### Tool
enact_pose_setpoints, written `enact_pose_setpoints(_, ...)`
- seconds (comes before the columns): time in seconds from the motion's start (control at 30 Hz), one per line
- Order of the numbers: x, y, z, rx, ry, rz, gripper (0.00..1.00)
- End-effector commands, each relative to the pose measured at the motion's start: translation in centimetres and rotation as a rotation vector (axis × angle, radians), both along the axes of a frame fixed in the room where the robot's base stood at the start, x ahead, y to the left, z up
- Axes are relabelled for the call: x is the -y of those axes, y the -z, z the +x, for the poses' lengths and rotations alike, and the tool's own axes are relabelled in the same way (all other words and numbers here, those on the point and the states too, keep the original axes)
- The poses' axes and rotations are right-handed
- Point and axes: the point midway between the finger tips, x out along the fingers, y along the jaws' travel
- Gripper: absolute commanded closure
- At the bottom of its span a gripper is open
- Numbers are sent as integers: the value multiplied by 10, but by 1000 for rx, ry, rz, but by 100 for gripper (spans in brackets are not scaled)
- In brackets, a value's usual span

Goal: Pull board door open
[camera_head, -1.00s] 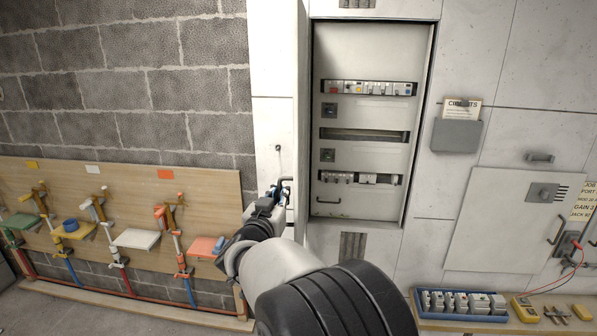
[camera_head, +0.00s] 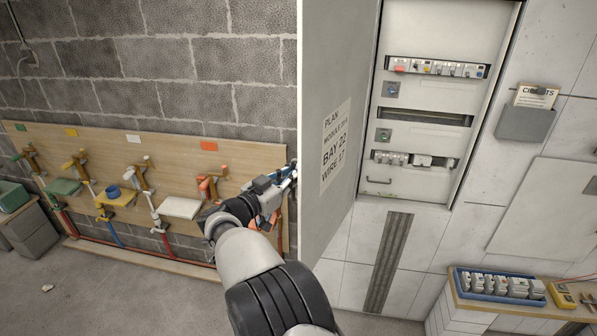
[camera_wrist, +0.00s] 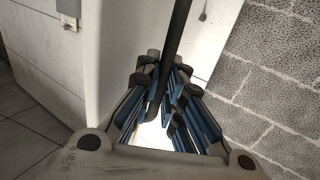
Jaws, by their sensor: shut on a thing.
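The board door (camera_head: 325,75) is a tall pale panel, swung well out from the cabinet. Its inner face, with a printed plan label (camera_head: 335,148), shows in the head view. The open board (camera_head: 425,135) behind it shows rows of breakers and switches. My gripper (camera_head: 288,178) is at the door's left, free edge, on its outer side. In the wrist view my gripper (camera_wrist: 165,105), with blue and grey fingers, is shut on the dark bar handle (camera_wrist: 178,40). The handle is hidden in the head view.
A wooden panel (camera_head: 235,165) with coloured pipes and valves stands along the block wall behind my gripper. A bench (camera_head: 470,308) with a blue tray of modules (camera_head: 458,282) stands at right. Floor at lower left is mostly clear.

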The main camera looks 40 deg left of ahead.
Motion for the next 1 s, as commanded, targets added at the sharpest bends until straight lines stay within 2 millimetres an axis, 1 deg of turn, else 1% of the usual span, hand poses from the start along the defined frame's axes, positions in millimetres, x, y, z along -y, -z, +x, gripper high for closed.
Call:
enact_pose_setpoints(0.03, -2, 4, -3, -6, -4, -7, 100)
enact_pose_setpoints(0.3, -2, 4, -3, -5, -4, -5, 100)
enact_pose_setpoints(0.33, -2, 4, -3, -5, -4, -5, 91)
enact_pose_setpoints(0.47, -1, 3, -2, -4, -3, -3, 83)
enact_pose_setpoints(0.77, -1, 1, -2, -1, -1, 0, 83)
enact_pose_setpoints(0.87, -1, 0, -8, -1, -2, -1, 83)
enact_pose_setpoints(1.0, -3, 0, -30, -2, -4, -1, 83)
